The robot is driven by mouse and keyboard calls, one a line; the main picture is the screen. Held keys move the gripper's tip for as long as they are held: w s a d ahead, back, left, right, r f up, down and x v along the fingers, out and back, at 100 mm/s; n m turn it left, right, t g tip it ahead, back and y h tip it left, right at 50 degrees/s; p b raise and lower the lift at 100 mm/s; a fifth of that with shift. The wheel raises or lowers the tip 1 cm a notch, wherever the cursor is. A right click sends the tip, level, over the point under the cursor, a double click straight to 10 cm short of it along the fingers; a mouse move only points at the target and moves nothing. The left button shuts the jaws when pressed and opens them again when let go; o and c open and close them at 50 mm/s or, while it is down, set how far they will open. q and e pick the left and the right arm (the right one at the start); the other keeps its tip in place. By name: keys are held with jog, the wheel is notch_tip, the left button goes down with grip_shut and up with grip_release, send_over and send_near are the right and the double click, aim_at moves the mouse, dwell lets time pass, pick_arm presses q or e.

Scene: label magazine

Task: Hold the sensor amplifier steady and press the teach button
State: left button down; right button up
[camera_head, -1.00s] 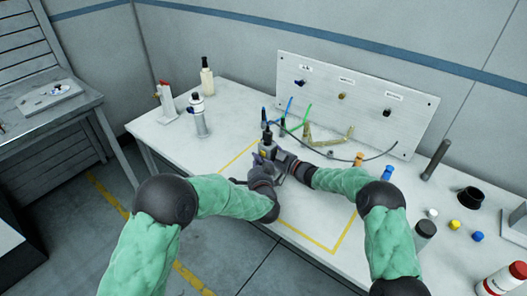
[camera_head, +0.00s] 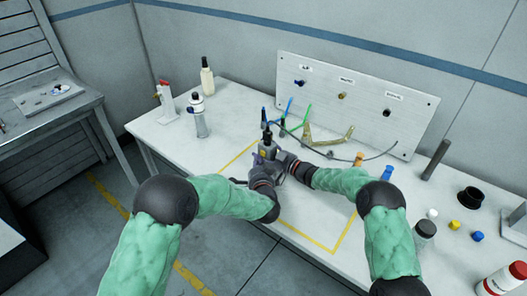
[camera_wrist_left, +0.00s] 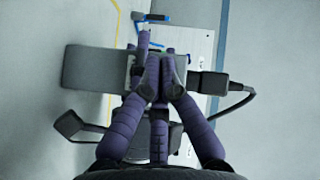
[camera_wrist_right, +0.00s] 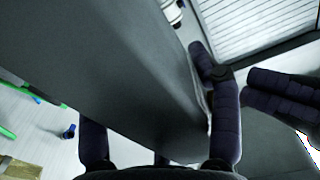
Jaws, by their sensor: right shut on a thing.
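The sensor amplifier (camera_head: 268,150) is a dark grey box with a yellow mark, standing upright on the table with a black plug and cable at its top. In the left wrist view the amplifier (camera_wrist_left: 90,68) lies behind my fingertips. My right gripper (camera_head: 286,163) is shut on the amplifier. In the right wrist view the grey casing (camera_wrist_right: 120,70) fills the space between its fingers. My left gripper (camera_head: 259,161) has its fingers together in front of the amplifier; they also show in the left wrist view (camera_wrist_left: 163,78). The teach button is hidden or too small to tell; contact is unclear.
A panel (camera_head: 375,95) with several connectors stands behind. Green and blue hooks and a tan bracket (camera_head: 330,138) lie before it. Bottles (camera_head: 200,118) stand at left; caps and a jar (camera_head: 424,232) are at right. The yellow-outlined table area (camera_head: 315,215) in front is clear.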

pick_arm(q)
jog(key=shift+w, duration=0.1)
dwell(0.4)
jog(key=shift+w+d, duration=0.25)
jog(key=shift+w+d, duration=0.2)
dwell(0.8)
jog(key=shift+a, duration=0.1)
jog(key=shift+s+a, duration=0.4)
jog(key=shift+s, duration=0.2)
jog(key=shift+s, duration=0.1)
jog(key=s+a, duration=0.1)
jog(key=s, duration=0.1)
jog(key=s+a, duration=0.2)
jog(key=shift+s+a, duration=0.3)
dwell(0.3)
